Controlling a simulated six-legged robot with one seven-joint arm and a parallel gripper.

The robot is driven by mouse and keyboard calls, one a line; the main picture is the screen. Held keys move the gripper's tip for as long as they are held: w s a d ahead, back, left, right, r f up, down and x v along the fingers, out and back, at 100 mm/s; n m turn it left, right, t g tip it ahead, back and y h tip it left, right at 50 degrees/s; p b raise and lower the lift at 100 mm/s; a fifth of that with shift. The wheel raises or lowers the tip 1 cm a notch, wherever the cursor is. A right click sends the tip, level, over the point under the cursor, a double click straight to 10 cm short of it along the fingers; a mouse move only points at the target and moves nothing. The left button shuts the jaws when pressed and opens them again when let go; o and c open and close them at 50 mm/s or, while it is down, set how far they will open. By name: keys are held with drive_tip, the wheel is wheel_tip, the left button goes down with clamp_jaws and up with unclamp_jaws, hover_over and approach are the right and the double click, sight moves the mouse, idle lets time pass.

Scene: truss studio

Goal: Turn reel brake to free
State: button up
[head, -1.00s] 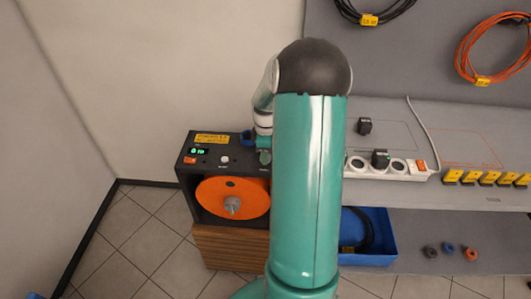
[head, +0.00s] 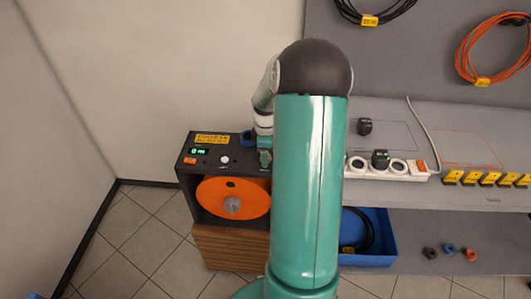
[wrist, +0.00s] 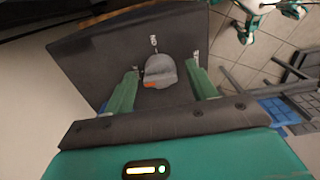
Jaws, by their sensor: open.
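The reel unit (head: 183,180) is a dark box with an orange reel (head: 215,203) in its front, left of my arm in the head view. In the wrist view a grey rounded knob (wrist: 165,66) with an orange mark sits on the unit's dark panel (wrist: 90,58); I take it to be the reel brake. My gripper (wrist: 160,72) is open, with one green finger on each side of the knob. Whether the fingers touch it I cannot tell. In the head view my arm hides most of my gripper and the knob.
On the unit's top are a yellow label (head: 212,138), a green-lit display (head: 198,151) and a white button (head: 224,160). A power strip (head: 400,169) lies on the grey bench to the right. A blue bin (head: 378,245) with a black cable is below it.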

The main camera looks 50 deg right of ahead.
wheel_tip(320, 180, up, 14)
idle(0.6)
drive_tip(key=shift+a, duration=0.1)
drive_tip(key=s+a+r+m+t+h, duration=0.15)
drive_tip(key=a+r, duration=0.35)
drive_tip(key=a, duration=0.5)
drive_tip(key=s+a+r+m+t, duration=0.15)
drive_tip(key=a+r, duration=0.25)
drive_tip(key=a, duration=0.6)
drive_tip(key=s+a+m+t, duration=0.1)
drive_tip(key=s+a+m, duration=0.1)
drive_tip(key=s+a, duration=0.3)
drive_tip(key=s+a+m+t+y, duration=0.1)
drive_tip(key=s+a+m, duration=0.2)
drive_tip(key=a, duration=0.7)
drive_tip(key=shift+s+r+t, duration=0.3)
drive_tip(key=shift+s+r, duration=0.1)
drive_tip(key=shift+s, duration=0.8)
